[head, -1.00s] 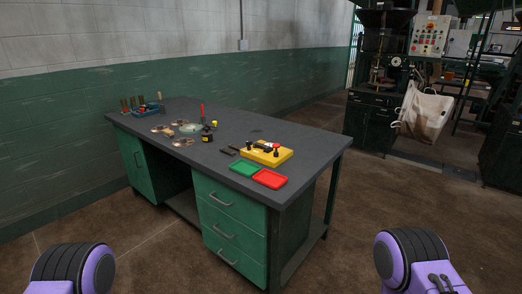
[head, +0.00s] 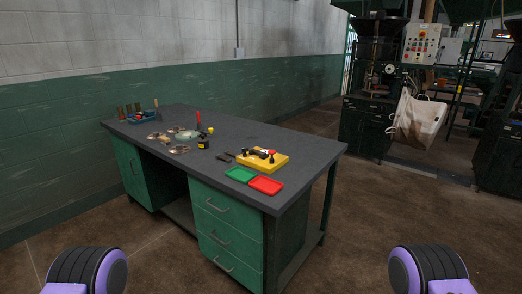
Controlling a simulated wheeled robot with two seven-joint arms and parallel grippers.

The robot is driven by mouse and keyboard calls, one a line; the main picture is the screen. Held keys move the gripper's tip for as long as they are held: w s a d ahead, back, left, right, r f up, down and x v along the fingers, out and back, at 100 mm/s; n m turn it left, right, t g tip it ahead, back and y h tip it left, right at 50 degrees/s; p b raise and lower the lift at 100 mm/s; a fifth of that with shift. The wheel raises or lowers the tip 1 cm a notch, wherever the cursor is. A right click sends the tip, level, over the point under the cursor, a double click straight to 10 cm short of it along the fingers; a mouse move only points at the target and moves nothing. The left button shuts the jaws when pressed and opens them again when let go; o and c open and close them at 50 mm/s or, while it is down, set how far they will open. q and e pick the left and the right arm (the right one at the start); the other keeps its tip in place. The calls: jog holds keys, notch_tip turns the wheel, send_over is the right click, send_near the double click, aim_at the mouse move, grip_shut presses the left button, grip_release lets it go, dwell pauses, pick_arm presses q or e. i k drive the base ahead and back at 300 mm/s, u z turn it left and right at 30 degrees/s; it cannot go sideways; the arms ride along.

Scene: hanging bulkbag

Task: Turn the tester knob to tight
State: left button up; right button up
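A yellow tester box (head: 264,160) sits on the right part of the dark grey workbench top (head: 235,138). A red knob-like part stands at its right end, with black and pale parts on top. These details are too small to tell how the knob is set. Only purple and black parts of my two arms show, at the bottom left and bottom right. Both arms are well short of the bench. Neither gripper is in the picture.
A green tray (head: 240,174) and a red tray (head: 265,185) lie in front of the tester. Metal discs (head: 179,149), a black-and-yellow item (head: 203,142) and a blue tool holder (head: 142,116) are farther left. A white bulk bag (head: 418,120) hangs from a machine at right. Floor right of the bench is clear.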

aim_at(244, 149)
jog(key=z, duration=0.35)
jog(key=k, duration=0.5)
jog(key=z, duration=1.05)
jog(key=i, duration=0.95)
jog(key=u, duration=0.5)
jog(key=i, duration=0.7)
jog(key=u, duration=0.75)
